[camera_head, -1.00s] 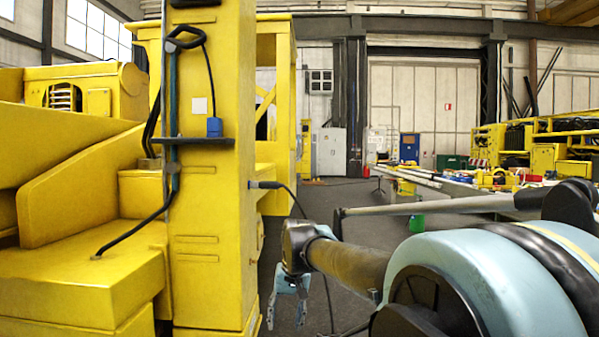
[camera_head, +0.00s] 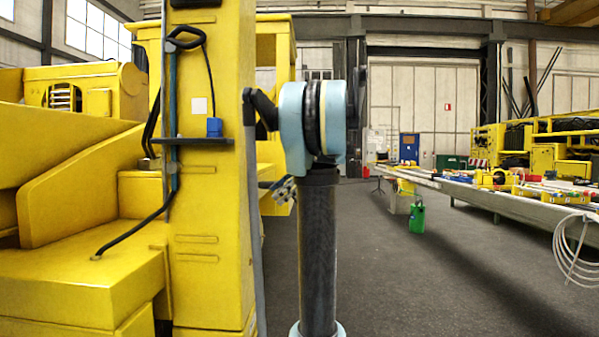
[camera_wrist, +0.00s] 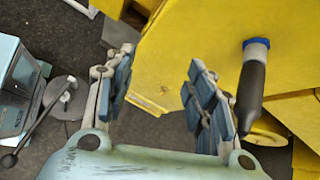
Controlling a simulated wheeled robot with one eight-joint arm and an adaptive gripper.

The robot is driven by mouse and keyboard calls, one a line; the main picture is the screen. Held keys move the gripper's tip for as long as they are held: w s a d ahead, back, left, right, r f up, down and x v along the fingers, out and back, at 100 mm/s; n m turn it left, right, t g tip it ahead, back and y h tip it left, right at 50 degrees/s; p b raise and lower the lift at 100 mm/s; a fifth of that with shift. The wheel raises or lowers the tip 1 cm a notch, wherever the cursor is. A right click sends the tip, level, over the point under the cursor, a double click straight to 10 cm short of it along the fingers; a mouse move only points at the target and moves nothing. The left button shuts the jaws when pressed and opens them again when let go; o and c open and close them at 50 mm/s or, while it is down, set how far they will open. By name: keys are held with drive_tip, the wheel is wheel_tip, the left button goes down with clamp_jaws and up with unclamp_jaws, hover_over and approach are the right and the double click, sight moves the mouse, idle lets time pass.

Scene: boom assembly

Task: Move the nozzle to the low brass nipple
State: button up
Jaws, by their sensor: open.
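The nozzle (camera_wrist: 250,90) is a dark grey cylinder with a blue collar, at the right in the wrist view. Its collar end meets a yellow surface and a thin dark cord leaves its other end. My gripper (camera_wrist: 158,60) is open and empty, and the nozzle lies outside its right finger, not between the fingers. In the head view my gripper (camera_head: 284,188) is small, beside the right side of the yellow column (camera_head: 205,225) and partly behind my arm. The nozzle is mostly hidden there. I cannot make out a brass nipple in either view.
A blue piece (camera_head: 214,127) with a black cable sits on the column's small shelf (camera_head: 193,140). A black hose (camera_head: 135,233) runs down at left. The floor between is clear.

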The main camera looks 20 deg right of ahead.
sight(260, 184)
drive_tip(key=w+d+r+m+t+y, duration=0.25)
drive_tip(key=w+d+r+m, duration=0.25)
drive_tip(key=w+d+r, duration=0.35)
drive_tip(key=shift+g+y, duration=0.25)
drive_tip(key=shift+g, duration=0.2)
drive_tip(key=x, duration=1.6)
drive_tip(key=shift+w+a+f, duration=0.1)
drive_tip(key=shift+w+f, duration=0.4)
clamp_jaws()
